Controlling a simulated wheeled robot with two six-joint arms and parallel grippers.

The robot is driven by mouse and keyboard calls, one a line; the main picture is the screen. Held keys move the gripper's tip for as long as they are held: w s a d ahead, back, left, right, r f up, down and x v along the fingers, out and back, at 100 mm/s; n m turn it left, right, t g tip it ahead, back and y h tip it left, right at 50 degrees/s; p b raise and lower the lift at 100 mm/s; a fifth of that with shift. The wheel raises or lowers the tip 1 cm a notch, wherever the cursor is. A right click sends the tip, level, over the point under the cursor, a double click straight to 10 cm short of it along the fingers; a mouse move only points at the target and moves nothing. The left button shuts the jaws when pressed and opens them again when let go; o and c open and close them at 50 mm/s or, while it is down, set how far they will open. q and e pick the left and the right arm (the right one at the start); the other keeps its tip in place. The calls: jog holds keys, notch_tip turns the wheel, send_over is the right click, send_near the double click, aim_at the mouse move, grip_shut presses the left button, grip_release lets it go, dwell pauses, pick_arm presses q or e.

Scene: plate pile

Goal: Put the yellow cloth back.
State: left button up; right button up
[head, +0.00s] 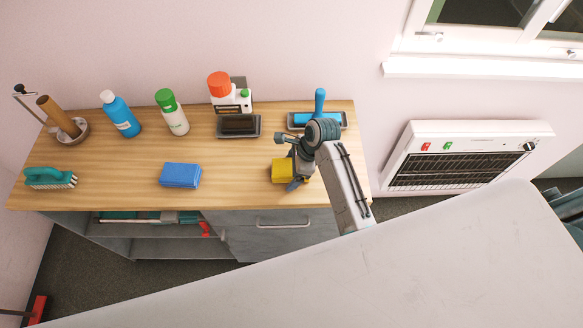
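The yellow cloth (281,171) is a small folded block near the right part of the wooden counter top, towards its front edge. My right gripper (293,183) reaches down at the cloth's right side and overlaps part of it in the view. The fingers are small and partly hidden, so I cannot tell whether they are closed on the cloth or only beside it. A folded blue cloth (180,175) lies to the left on the same counter. My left gripper is not in view.
Bare wood lies between the cloths. A large pale surface (400,270) fills the foreground.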

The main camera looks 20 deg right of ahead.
jog(key=shift+w, duration=0.15)
jog(key=shift+d+r, duration=0.15)
jog(key=shift+r, duration=0.1)
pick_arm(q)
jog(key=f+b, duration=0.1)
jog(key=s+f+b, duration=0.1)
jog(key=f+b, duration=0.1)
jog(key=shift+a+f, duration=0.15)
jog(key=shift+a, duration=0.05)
pick_arm(e)
jog(key=v, duration=1.1)
jog(key=shift+r, duration=0.25)
jog(key=shift+f, duration=0.1)
